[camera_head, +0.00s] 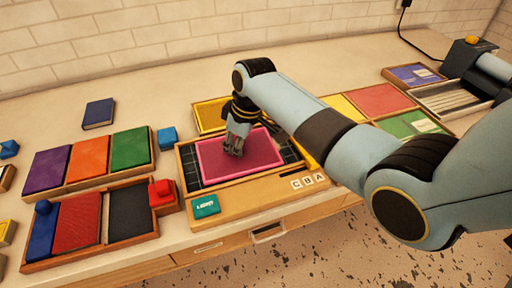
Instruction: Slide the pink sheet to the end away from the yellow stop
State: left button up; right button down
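The pink sheet (262,160) lies flat in a shallow wooden tray (262,191). Dark gridded floor shows as a narrow strip at the sheet's left and a wider one at its right. A yellow strip (308,159), which looks like the yellow stop, stands at the tray's right end, partly hidden by my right arm. My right gripper (234,151) points down over the sheet's upper middle, fingers close together with nothing seen between them. Its tips seem at the sheet's surface; contact cannot be told for sure. My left gripper is not in view.
A teal label block (206,206) and letter tiles (302,182) sit on the tray's front ledge. A yellow panel (211,114) lies behind. Left are trays of coloured panels, a red block (162,192) and a blue block (167,138). My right arm covers the right side.

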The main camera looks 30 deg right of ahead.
aim_at(217, 158)
jog(key=shift+w+a, duration=0.15)
jog(key=shift+a, duration=0.6)
jog(key=shift+f, duration=0.1)
jog(key=shift+a, duration=0.1)
jog(key=shift+w+a, duration=0.15)
jog(key=shift+a, duration=0.45)
jog(key=shift+w+a, duration=0.15)
jog(key=shift+a, duration=0.45)
jog(key=shift+a+p, duration=0.1)
jog(key=shift+p, duration=0.4)
